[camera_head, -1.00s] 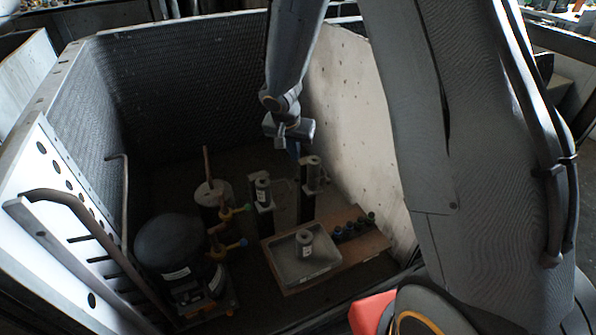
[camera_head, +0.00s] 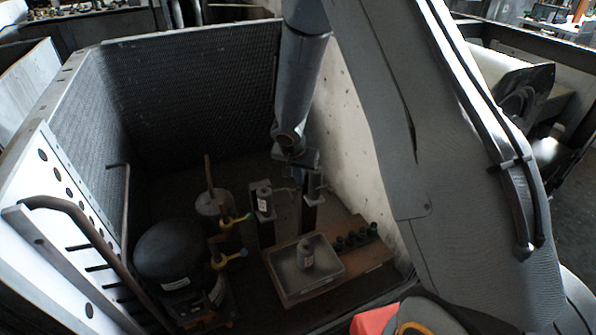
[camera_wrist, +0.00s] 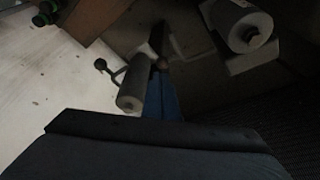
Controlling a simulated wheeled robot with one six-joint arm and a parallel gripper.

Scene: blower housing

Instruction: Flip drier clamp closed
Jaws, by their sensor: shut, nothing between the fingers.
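Two upright grey cylindrical driers stand on dark posts in the head view: a left drier (camera_head: 263,198) and a right drier (camera_head: 314,184) partly hidden behind my gripper (camera_head: 303,170). My gripper points down, just above and beside the right drier. In the wrist view, the blue fingertips (camera_wrist: 160,97) are together and empty, close beside a grey drier (camera_wrist: 134,88). A thin dark clamp handle (camera_wrist: 115,73) with a round knob sticks out beside that drier. Whether the fingers touch the clamp I cannot tell. The other drier (camera_wrist: 240,25) shows at the upper right.
A grey tray (camera_head: 338,268) holding a small cylinder sits on a wooden board (camera_head: 372,252) with several dark fittings. A black compressor (camera_head: 170,250) and yellow-handled valves (camera_head: 232,220) stand left. A pale wall (camera_head: 345,150) rises close at the right.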

